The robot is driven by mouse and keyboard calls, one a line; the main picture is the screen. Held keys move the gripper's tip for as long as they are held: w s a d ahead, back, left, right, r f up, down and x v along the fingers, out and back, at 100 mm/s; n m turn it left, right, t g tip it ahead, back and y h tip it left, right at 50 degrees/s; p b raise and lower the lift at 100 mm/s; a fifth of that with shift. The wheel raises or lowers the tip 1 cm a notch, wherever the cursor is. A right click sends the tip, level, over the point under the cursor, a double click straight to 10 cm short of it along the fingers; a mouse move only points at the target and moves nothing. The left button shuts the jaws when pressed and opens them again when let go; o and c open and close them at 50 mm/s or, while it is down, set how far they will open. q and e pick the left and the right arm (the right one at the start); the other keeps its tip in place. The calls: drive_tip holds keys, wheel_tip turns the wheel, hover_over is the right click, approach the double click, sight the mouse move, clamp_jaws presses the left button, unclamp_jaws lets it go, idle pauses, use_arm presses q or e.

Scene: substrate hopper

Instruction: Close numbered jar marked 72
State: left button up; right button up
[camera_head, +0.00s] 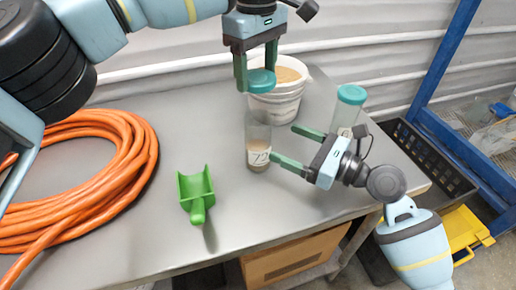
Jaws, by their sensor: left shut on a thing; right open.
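A clear jar (257,135) stands upright on the grey table, with brown material low inside. Its white label starts with a 7; the rest is partly covered by a finger of my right gripper. My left gripper (257,70) is shut on a teal lid (262,82) and holds it above the jar's mouth, apparently apart from it. My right gripper (283,143) is open at the jar's right side, its lower fingertip overlapping the label's edge in the picture. I cannot tell whether it touches the jar.
A second jar with a teal lid (351,95) stands behind my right gripper. A white bucket (277,106) of tan material stands behind the first jar. A green scoop (196,194) and an orange hose coil (135,165) lie left. The front middle table is clear.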

sight(269, 135)
drive_tip(key=x, duration=0.9)
drive_tip(key=c, duration=1.5)
use_arm(q)
drive_tip(key=shift+f, duration=2.5)
use_arm(e)
drive_tip(key=shift+o, duration=0.2)
